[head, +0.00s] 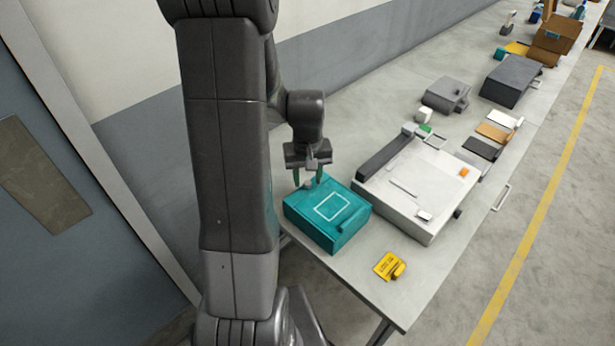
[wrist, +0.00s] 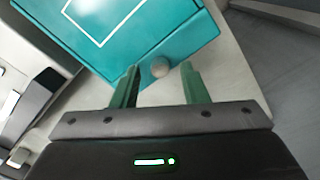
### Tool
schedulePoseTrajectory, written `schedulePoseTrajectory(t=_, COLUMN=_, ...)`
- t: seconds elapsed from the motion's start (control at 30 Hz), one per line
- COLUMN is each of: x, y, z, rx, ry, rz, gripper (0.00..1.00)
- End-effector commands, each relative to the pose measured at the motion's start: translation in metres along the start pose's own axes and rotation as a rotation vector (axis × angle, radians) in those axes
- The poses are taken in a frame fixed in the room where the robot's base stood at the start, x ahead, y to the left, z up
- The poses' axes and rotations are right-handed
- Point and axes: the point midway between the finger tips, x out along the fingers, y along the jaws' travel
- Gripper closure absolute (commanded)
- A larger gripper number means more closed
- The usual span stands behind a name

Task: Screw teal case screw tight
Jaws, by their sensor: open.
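The teal case (head: 345,228) lies at the near left corner of the table, with a white rectangle outlined on its top. It also fills the top of the wrist view (wrist: 150,48). The case screw, a small round grey knob (wrist: 160,68), sits at the edge of the case. My gripper (head: 309,182) points down over the case's far left edge. In the wrist view its two green fingers (wrist: 161,78) are open, one on each side of the screw and apart from it. How far the screw is seated cannot be told.
A white flat machine (head: 415,178) with a dark arm stands right of the case. Grey boxes (head: 510,80) and small cards are farther along the table. The wall is close behind.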

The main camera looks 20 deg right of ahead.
Motion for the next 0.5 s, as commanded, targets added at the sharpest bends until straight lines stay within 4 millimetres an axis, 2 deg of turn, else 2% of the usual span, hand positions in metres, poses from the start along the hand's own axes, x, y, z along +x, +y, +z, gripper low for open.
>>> schedulePoseTrajectory(t=0.17, x=0.0085, y=-0.0001, z=0.0003, rx=0.000, ry=0.000, rz=0.000, gripper=0.60)
schedulePoseTrajectory(t=0.43, x=0.0091, y=-0.0001, z=0.0003, rx=0.000, ry=0.000, rz=0.000, gripper=0.60)
schedulePoseTrajectory(t=0.5, x=0.0091, y=-0.0001, z=0.0003, rx=0.000, ry=0.000, rz=0.000, gripper=0.74)
